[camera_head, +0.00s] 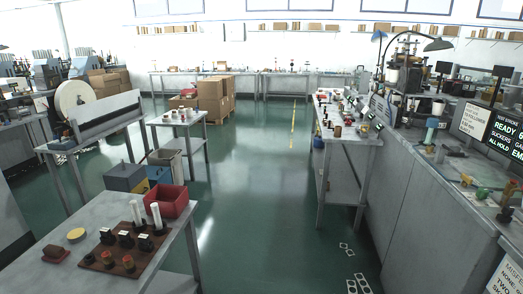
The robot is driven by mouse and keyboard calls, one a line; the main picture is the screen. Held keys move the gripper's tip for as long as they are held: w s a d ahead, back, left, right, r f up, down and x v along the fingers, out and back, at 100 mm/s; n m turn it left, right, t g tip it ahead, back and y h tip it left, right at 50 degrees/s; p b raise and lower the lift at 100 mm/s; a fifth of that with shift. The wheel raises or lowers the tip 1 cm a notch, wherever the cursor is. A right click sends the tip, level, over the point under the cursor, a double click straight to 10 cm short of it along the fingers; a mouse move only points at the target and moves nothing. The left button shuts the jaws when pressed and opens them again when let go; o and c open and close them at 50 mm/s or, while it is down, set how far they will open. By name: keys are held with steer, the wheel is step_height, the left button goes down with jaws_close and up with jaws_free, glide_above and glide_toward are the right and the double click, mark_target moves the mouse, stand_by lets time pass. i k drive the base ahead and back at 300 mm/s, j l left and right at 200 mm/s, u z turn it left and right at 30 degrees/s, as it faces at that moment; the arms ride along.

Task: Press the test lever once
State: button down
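My gripper is not in this head view. A grey bench (400,155) runs down the right side. A dark display (503,137) on it reads "TEST STROKE", "READY", "SUCKERS" and "ALL HOLD", with the right part cut off. A teal upright piece (431,129) stands farther back on the bench. I cannot tell for sure which part is the test lever.
A near-left table (150,270) holds a brown board (125,246) with black and white parts, and a red bin (171,201). A narrow table (360,138) with small parts adjoins the right bench. Cardboard boxes (210,100) stand behind. The green floor (265,200) between is mostly clear.

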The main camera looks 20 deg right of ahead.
mark_target(451, 153)
steer(key=i+l+z, duration=0.15)
steer(key=i+z, duration=0.8)
